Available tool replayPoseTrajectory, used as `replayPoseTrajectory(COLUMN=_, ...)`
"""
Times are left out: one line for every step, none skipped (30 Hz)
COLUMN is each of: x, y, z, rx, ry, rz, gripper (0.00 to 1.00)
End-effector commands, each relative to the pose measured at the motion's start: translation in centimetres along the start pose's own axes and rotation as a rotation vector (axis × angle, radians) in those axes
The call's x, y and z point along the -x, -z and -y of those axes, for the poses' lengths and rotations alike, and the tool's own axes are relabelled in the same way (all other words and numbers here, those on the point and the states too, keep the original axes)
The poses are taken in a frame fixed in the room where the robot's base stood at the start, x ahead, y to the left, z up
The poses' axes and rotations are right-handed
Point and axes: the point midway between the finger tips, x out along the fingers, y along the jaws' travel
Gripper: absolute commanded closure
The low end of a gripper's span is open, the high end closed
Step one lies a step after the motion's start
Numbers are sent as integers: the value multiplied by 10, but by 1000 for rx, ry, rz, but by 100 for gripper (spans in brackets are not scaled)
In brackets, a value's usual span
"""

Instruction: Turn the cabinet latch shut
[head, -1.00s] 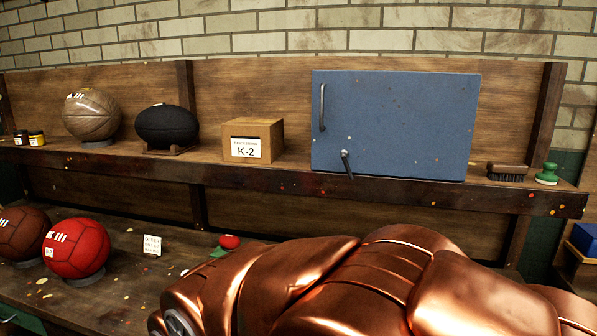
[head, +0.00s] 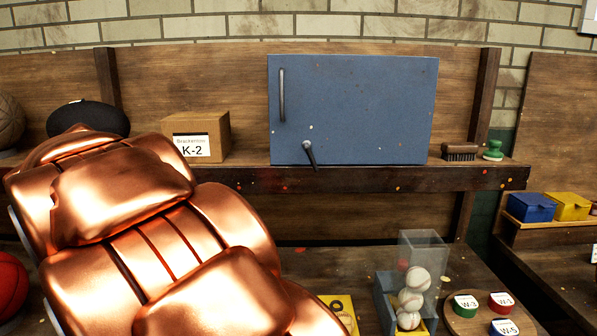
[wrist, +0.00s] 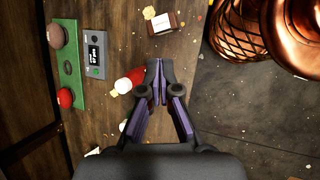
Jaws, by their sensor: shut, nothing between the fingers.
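The blue cabinet (head: 365,115) stands on the shelf with its door flat against the front. Its upright dark handle (head: 282,95) is at the door's left edge. The cabinet latch (head: 310,154), a dark lever on a pale pivot, sits at the lower left. It hangs downward, tilted slightly right, past the cabinet's bottom edge. My gripper (wrist: 158,72) is shut and empty in the wrist view, over the bench and away from the latch. In the head view the gripper is hidden; only my copper arm shows, left of the latch and lower. The wrist view does not show the cabinet.
A brush (head: 460,152) and green stamp (head: 493,150) lie right. A red-and-white object (wrist: 128,80) lies near my fingertips.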

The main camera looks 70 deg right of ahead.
Motion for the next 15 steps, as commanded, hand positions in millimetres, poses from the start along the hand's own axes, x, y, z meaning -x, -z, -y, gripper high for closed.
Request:
replayPoseTrajectory(x=0, y=-4, z=-24, rx=34, ry=-24, rz=36, gripper=100)
replayPoseTrajectory(x=2, y=-9, z=-38, rx=61, ry=-40, rz=58, gripper=100)
replayPoseTrajectory(x=5, y=-15, z=-56, rx=96, ry=-57, rz=90, gripper=100)
replayPoseTrajectory(x=6, y=-20, z=-68, rx=123, ry=-65, rz=118, gripper=100)
replayPoseTrajectory(x=8, y=-25, z=-81, rx=149, ry=-76, rz=144, gripper=100)
replayPoseTrajectory(x=11, y=-33, z=-98, rx=182, ry=-86, rz=181, gripper=100)
replayPoseTrajectory(x=13, y=-38, z=-110, rx=208, ry=-91, rz=208, gripper=100)
replayPoseTrajectory(x=15, y=-43, z=-122, rx=233, ry=-98, rz=234, gripper=100)
replayPoseTrajectory(x=18, y=-51, z=-136, rx=266, ry=-100, rz=271, gripper=100)
replayPoseTrajectory(x=20, y=-57, z=-147, rx=290, ry=-102, rz=299, gripper=100)
replayPoseTrajectory(x=22, y=-63, z=-157, rx=314, ry=-99, rz=326, gripper=100)
replayPoseTrajectory(x=24, y=-71, z=-170, rx=346, ry=-95, rz=364, gripper=100)
replayPoseTrajectory(x=27, y=-77, z=-180, rx=368, ry=-94, rz=390, gripper=100)
replayPoseTrajectory(x=29, y=-83, z=-190, rx=391, ry=-89, rz=418, gripper=100)
replayPoseTrajectory(x=31, y=-90, z=-201, rx=422, ry=-79, rz=454, gripper=100)
